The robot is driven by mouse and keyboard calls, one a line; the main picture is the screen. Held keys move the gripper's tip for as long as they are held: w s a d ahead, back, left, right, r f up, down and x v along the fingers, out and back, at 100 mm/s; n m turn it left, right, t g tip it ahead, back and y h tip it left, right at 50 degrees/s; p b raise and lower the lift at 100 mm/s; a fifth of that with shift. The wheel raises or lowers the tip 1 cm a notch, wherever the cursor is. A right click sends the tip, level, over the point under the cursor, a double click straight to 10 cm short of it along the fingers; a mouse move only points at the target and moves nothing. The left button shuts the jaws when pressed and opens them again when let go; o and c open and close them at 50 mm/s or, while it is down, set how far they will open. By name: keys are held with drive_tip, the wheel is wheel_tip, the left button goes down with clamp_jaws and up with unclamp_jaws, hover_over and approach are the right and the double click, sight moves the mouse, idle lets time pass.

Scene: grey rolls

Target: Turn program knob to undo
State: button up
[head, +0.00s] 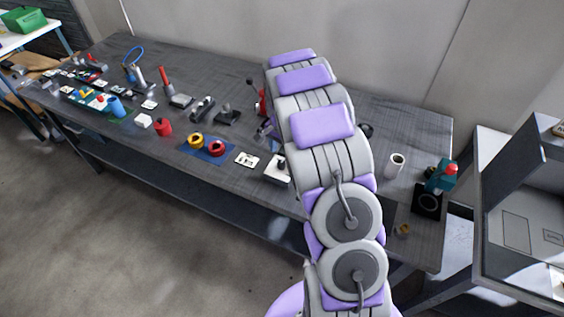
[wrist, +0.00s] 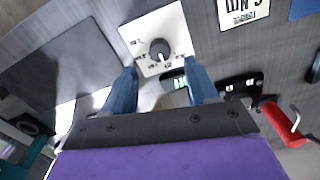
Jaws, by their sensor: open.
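The program knob (wrist: 160,50) is a dark round dial on a white square plate (wrist: 172,20) with small printed marks around it, in the wrist view. The printing is too small to read. My gripper (wrist: 163,80) is open, with its two blue fingers apart just short of the plate's near edge. The knob lies beyond the fingertips, roughly in line with the gap, and nothing is between the fingers' grip. In the head view a white plate (head: 272,172) with a dark knob shows beside my arm, partly hidden; my gripper is hidden there.
In the wrist view a small green display (wrist: 174,83) and a red-handled lever (wrist: 284,122) lie near the fingers. In the head view a blue pad (head: 208,150) with yellow and red round pieces sits left; a white cup (head: 395,166) and teal-red device (head: 441,178) stand right.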

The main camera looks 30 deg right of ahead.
sight(281, 163)
drive_tip(key=f, duration=0.4)
drive_tip(key=shift+a+f+b, duration=0.2)
drive_tip(key=shift+a+b, duration=0.15)
drive_tip(key=shift+b, duration=0.05)
drive_tip(key=shift+d+f, duration=0.1)
drive_tip(key=shift+f, duration=0.25)
drive_tip(key=shift+d+f, duration=0.3)
drive_tip(key=shift+d, duration=0.1)
drive_tip(key=shift+a, duration=0.35)
drive_tip(key=c, duration=0.3)
drive_tip(key=shift+d+r, duration=0.1)
drive_tip(key=c, duration=0.8)
